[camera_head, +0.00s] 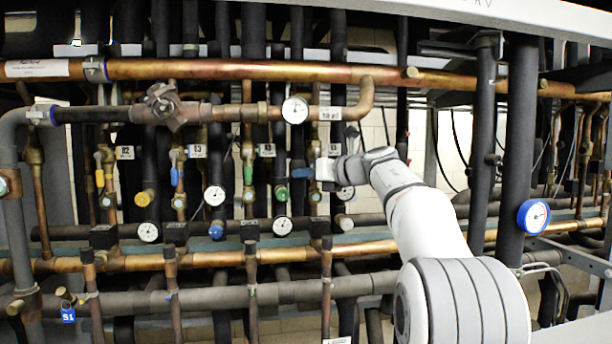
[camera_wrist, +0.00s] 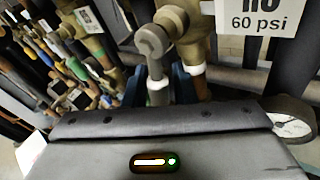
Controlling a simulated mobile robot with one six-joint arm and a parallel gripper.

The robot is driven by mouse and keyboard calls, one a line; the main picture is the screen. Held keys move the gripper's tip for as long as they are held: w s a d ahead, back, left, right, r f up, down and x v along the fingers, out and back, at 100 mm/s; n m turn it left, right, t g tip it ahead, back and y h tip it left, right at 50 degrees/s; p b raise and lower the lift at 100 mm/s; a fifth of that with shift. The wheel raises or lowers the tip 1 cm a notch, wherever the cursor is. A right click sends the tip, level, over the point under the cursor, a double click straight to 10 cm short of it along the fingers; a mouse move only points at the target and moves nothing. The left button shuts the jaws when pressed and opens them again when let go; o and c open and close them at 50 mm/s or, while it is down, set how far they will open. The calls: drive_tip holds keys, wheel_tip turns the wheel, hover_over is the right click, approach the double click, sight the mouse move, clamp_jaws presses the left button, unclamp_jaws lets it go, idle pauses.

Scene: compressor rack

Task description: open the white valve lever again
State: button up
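The white valve lever (camera_wrist: 157,88) shows in the wrist view as a pale grey-white handle. It hangs from a rounded grey hub on a brass valve (camera_wrist: 183,22), and its lower end is hidden behind my gripper body. My gripper's dark blue fingers (camera_wrist: 160,90) show on both sides of the lever. Whether they press on it is unclear. In the head view my gripper (camera_head: 302,173) is at the right-hand row of valves, with its blue fingers pointing left. The white lever cannot be made out there.
A tag reading 60 psi (camera_wrist: 258,18) hangs close at the right, above a round gauge (camera_wrist: 290,120). Yellow (camera_head: 99,178), blue (camera_head: 174,168) and green (camera_head: 248,165) levers stand to the left. A copper pipe (camera_head: 230,70) crosses above. Pipes and gauges crowd my gripper.

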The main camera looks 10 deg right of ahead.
drive_tip(key=b+v, duration=0.2)
drive_tip(key=v, duration=0.6)
drive_tip(key=shift+w, duration=0.1)
